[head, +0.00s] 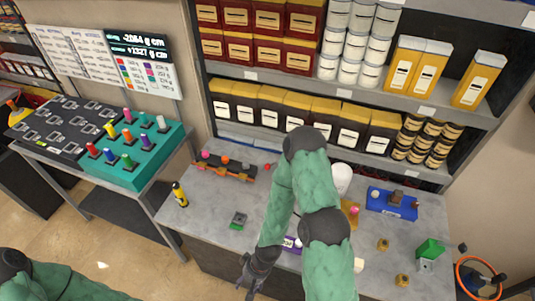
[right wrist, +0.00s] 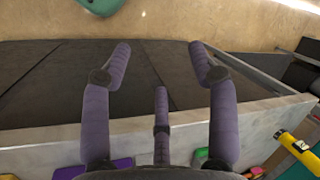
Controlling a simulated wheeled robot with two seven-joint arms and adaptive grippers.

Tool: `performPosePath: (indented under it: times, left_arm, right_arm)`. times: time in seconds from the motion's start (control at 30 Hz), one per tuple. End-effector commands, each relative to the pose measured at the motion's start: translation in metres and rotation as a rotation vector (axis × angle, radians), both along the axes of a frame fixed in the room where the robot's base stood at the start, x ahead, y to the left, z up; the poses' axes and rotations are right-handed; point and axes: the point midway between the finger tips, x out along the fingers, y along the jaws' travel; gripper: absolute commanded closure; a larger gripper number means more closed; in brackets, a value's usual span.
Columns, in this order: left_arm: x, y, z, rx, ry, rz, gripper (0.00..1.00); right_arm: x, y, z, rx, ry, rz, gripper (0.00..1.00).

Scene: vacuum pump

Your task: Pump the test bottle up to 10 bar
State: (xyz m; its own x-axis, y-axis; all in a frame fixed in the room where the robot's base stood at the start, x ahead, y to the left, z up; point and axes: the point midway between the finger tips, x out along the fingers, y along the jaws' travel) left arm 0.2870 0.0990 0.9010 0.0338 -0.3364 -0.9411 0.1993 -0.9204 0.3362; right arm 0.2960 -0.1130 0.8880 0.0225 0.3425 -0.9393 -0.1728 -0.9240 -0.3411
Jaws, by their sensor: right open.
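My right gripper (head: 247,282) hangs low at the front edge of the workbench. In the right wrist view its fingers (right wrist: 160,62) are spread wide with nothing between them, facing the bench's front edge. I cannot tell for sure which item is the test bottle. A white rounded vessel (head: 341,177), partly hidden by my right arm, stands toward the back of the bench. A blue-based device (head: 392,203) sits at the right. A small yellow and black bottle (head: 179,194) stands at the bench's left end. My left gripper is out of the picture.
The grey workbench (head: 205,215) also holds a rack with colored knobs (head: 228,167), a small green-based block (head: 238,220), brass fittings (head: 383,244) and a green item (head: 430,249). An orange ring (head: 480,278) is at the right. Stocked shelves (head: 290,83) rise behind.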

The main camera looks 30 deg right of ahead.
Motion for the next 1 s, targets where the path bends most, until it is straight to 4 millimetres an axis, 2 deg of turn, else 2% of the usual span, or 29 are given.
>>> performPosePath:
  times: [0.03, 0.17, 0.23, 0.27, 0.37, 0.4, 0.57, 0.7, 0.83, 0.9, 1.0]
  left_arm:
    - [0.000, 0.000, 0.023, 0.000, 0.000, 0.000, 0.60]
    - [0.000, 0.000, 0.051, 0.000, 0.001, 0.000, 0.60]
    - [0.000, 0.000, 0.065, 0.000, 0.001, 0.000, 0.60]
    - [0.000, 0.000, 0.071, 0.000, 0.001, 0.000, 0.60]
    - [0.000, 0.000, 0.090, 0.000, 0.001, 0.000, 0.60]
    - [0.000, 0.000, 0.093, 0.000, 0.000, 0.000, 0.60]
    - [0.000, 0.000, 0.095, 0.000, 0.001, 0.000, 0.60]
    - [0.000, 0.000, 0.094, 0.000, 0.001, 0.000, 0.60]
    - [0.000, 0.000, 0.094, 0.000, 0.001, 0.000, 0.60]
    - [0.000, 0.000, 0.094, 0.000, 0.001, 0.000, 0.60]
    - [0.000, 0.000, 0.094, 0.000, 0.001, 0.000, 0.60]
  right_arm:
    - [0.006, -0.003, 0.021, 0.000, -0.009, 0.016, 0.41]
    - [0.025, -0.010, 0.047, -0.001, -0.044, 0.086, 0.41]
    - [0.040, -0.017, 0.060, -0.004, -0.073, 0.148, 0.41]
    - [0.049, -0.021, 0.066, -0.007, -0.090, 0.181, 0.41]
    - [0.095, -0.042, 0.088, -0.030, -0.173, 0.356, 0.41]
    - [0.115, -0.053, 0.094, -0.045, -0.209, 0.443, 0.41]
    - [0.190, -0.105, 0.120, -0.129, -0.328, 0.798, 0.41]
    - [0.252, -0.165, 0.160, -0.234, -0.390, 1.125, 0.41]
    - [0.291, -0.218, 0.204, -0.322, -0.393, 1.384, 0.41]
    - [0.303, -0.240, 0.224, -0.355, -0.383, 1.484, 0.41]
    - [0.313, -0.261, 0.244, -0.382, -0.365, 1.578, 0.41]
